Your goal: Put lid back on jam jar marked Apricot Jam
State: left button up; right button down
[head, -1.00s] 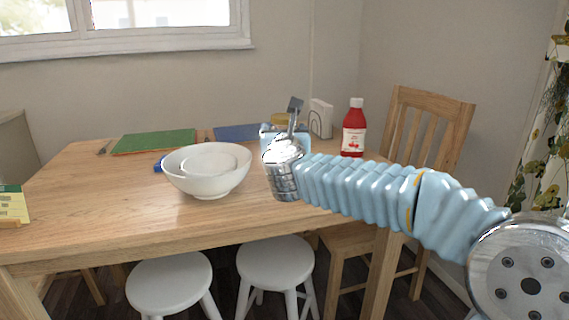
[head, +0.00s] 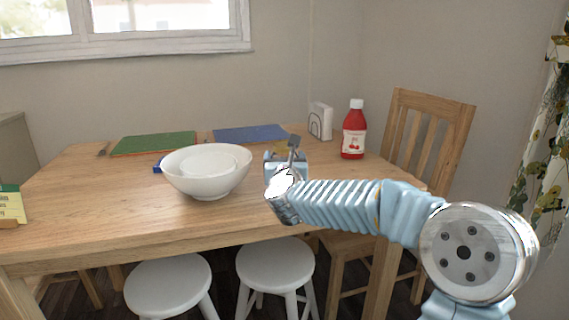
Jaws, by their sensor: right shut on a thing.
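My right gripper (head: 284,154) is over the right part of the table, to the right of the white bowls. It is shut on a small yellowish, lid-like thing (head: 281,147), which shows just past its fingers and is mostly hidden by them. No jam jar can be made out, and no Apricot Jam label is readable. The gripper and wrist cover the patch of table behind them. My left gripper is not in view.
A large white bowl (head: 206,184) holds a smaller one (head: 207,160). Behind are a green mat (head: 154,144) and a blue mat (head: 250,134). A red bottle (head: 353,135) and a white napkin holder (head: 320,121) stand at the back right.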

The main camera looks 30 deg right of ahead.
jog(key=shift+f, duration=0.2)
jog(key=shift+f, duration=0.15)
grip_release()
jog(key=b+v, duration=0.1)
jog(key=v, duration=1.1)
jog(key=shift+a+b, duration=0.1)
jog(key=shift+b, duration=0.25)
